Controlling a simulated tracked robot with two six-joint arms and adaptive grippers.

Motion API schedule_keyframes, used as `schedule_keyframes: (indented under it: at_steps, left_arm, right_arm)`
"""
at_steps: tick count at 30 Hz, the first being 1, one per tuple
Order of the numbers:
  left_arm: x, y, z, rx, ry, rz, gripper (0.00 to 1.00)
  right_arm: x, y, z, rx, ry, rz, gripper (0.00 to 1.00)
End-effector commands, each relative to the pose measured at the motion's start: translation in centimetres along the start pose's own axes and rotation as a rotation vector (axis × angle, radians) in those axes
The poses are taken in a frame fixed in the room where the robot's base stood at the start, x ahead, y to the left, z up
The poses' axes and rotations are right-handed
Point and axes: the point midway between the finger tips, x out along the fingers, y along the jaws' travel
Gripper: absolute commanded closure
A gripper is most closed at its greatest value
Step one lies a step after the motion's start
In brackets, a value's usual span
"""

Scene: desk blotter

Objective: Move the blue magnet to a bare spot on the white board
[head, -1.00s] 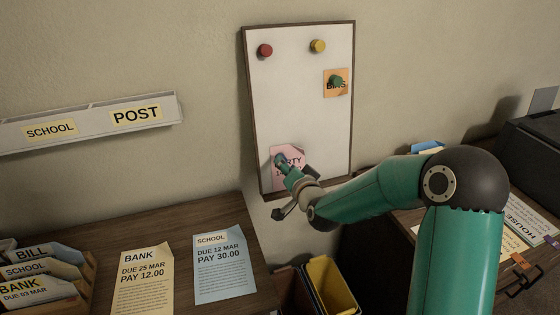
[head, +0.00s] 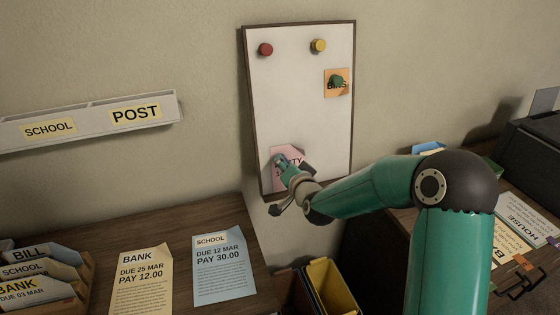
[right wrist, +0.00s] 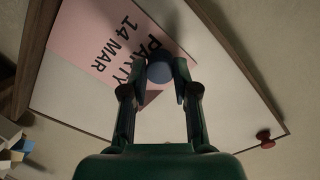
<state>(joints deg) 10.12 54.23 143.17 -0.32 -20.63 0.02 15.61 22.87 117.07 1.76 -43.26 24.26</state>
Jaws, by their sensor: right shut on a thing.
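The white board (head: 300,115) hangs on the wall with a dark frame. A pink note (head: 276,155) reading PARTY 14 MAR lies at its lower left; the note (right wrist: 88,50) also shows in the right wrist view. My right gripper (head: 281,160) is at this note, its fingers covering part of it. In the right wrist view, the gripper (right wrist: 160,72) is shut on the blue magnet (right wrist: 159,69), in front of the note. I cannot tell whether the magnet still touches the note. In the head view the fingers mostly hide the magnet. My left gripper is out of view.
A red magnet (head: 265,50) and a yellow magnet (head: 318,46) sit near the board's top. A green magnet (head: 337,81) is on an orange note (head: 329,91) at right. The board's middle is bare. Desks stand below on both sides.

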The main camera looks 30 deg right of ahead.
Motion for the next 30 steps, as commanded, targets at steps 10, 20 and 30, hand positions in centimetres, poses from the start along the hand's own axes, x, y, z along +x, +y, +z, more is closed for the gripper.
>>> schedule_keyframes:
  at_steps: [10, 20, 30]
  left_arm:
    - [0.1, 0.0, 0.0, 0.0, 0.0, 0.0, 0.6]
    - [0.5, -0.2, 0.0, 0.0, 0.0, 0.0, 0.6]
    - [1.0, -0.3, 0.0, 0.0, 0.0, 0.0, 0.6]
  right_arm:
    - [-0.1, 0.0, 0.0, 0.0, 0.001, -0.001, 0.99]
    - [-1.3, 0.0, 0.0, 0.0, 0.001, -0.001, 0.99]
    - [-2.6, 0.0, 0.1, 0.0, 0.0, -0.001, 0.99]
